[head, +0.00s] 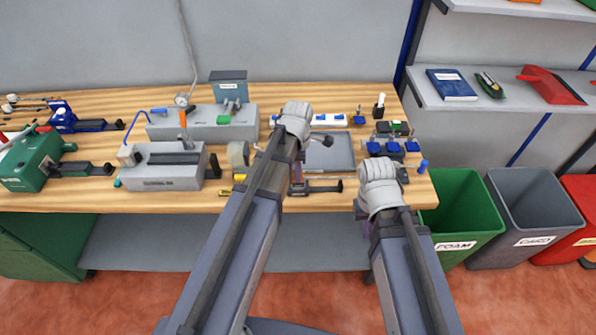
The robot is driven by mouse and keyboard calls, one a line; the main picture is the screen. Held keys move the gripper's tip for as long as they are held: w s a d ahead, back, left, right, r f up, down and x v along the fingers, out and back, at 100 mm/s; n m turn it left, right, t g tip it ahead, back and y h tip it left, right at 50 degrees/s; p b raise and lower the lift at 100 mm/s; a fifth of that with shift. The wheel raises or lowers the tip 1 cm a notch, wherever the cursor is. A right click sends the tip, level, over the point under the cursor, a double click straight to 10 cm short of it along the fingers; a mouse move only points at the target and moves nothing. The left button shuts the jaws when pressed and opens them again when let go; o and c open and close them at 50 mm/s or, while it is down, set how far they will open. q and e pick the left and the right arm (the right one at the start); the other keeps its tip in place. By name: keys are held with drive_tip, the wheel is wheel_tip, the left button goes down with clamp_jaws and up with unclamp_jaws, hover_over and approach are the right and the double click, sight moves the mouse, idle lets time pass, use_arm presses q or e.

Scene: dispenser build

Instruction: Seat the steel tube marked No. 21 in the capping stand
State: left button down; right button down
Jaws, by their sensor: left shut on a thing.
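My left gripper (298,172) is over the bench, mostly hidden behind its own wrist and forearm. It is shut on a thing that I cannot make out. A short dark piece with a rounded end (326,140) shows to the right of that wrist; I cannot tell what it is. My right gripper (367,228) is by the bench's front edge, almost wholly hidden by its arm, so its jaws cannot be judged. I cannot identify the steel tube or its No. 21 marking. No fixture can be read as the capping stand; a labelled grey block fixture (160,181) stands on the left.
The wooden bench (150,201) also holds a green machine (25,165), a blue clamp (75,124), a grey tray (338,153) and several blue blocks (392,148). Bins, including a green one (462,205), stand right of it. Shelves (455,101) hang at the right.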

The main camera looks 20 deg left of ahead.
use_arm(q)
drive_tip(key=shift+f+b, duration=0.45)
drive_tip(key=shift+f, duration=0.1)
drive_tip(key=shift+f+b, duration=0.6)
drive_tip(key=shift+f, duration=0.05)
idle(0.6)
drive_tip(key=shift+c, duration=1.5)
unclamp_jaws()
drive_tip(key=shift+r, duration=0.15)
drive_tip(key=shift+r+p, duration=3.45)
drive_tip(key=shift+p, duration=0.1)
